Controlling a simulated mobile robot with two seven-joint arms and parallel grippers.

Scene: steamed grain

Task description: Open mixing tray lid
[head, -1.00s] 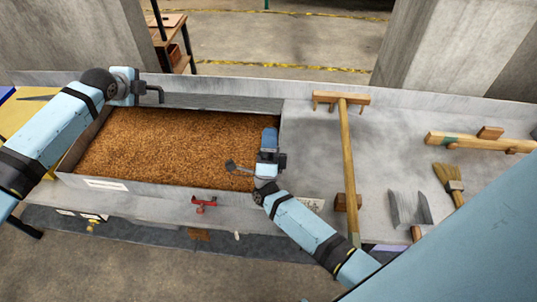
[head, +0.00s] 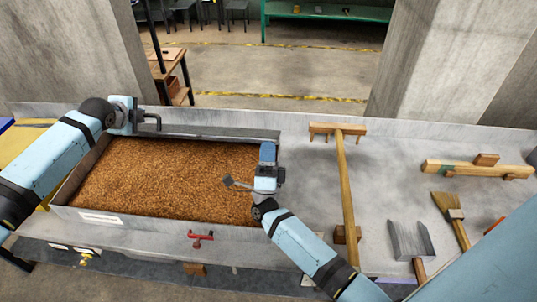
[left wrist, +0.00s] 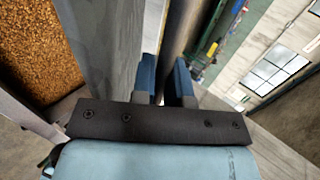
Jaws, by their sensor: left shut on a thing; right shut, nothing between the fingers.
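The mixing tray (head: 160,226) is a long grey metal trough on the left, filled with brown grain (head: 165,185). The grain is uncovered. A grey panel (head: 225,133), apparently the lid, stands along the tray's back edge. My left gripper (head: 132,112) is at the back left corner, its fingertips hidden in the head view. In the left wrist view its blue fingers (left wrist: 165,80) are shut on a dark grey bar (left wrist: 182,30), beside a grey panel (left wrist: 100,40); I cannot tell exactly which part it is. My right gripper (head: 268,152) is shut and empty over the grain's right end.
A red valve handle (head: 201,238) is on the tray's front. Right of the tray, a long wooden rake (head: 345,185), a scraper (head: 410,240), a brush (head: 455,212) and another wooden tool (head: 475,168) lie on the grey counter. Concrete pillars (head: 430,60) stand behind.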

